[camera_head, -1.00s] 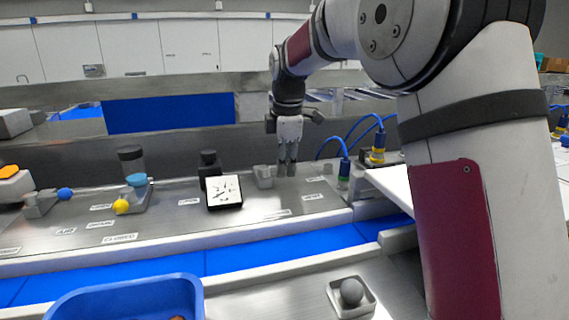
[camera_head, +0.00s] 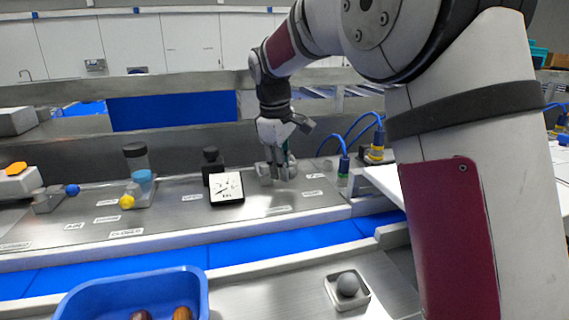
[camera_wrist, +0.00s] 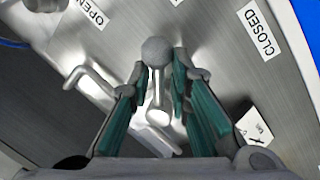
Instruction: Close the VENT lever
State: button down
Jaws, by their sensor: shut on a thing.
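The VENT lever (camera_wrist: 157,92) is a grey stem with a round grey ball knob (camera_wrist: 156,52), seen in the wrist view. My gripper (camera_wrist: 159,74) has its teal-padded fingers on either side of the stem, just below the knob, shut on the lever. The OPEN label (camera_wrist: 91,13) is to the left of the knob and the CLOSED label (camera_wrist: 258,29) is to the right; the lever stands between them. In the head view my gripper (camera_head: 278,174) is tilted, low over the panel right of the gauge, and hides most of the lever.
A white square gauge (camera_head: 226,187) stands left of my gripper. Blue cables with connectors (camera_head: 343,165) rise to its right. Levers with a yellow knob (camera_head: 127,202) and a blue knob (camera_head: 72,190) are farther left. A blue tray (camera_head: 75,304) and a small ball holder (camera_head: 333,295) are in front.

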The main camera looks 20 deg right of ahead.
jog(key=m, duration=0.1)
jog(key=a+m, duration=0.1)
jog(key=m, duration=0.1)
jog(key=s+m, duration=0.1)
jog(key=shift+a+r+m+g, duration=0.1)
jog(key=shift+a+m+g, duration=0.2)
jog(key=shift+g, duration=0.1)
jog(key=shift+s+a+m+g+h, duration=0.15)
jog(key=shift+a+m, duration=0.4)
jog(key=shift+m, duration=0.65)
jog(key=shift+s+a+m+g+h, duration=0.2)
jog(key=shift+a+m, duration=0.35)
jog(key=shift+m, duration=0.65)
jog(key=shift+w+a, duration=0.1)
jog(key=c, duration=1.4)
grip_release()
jog(key=v, duration=1.2)
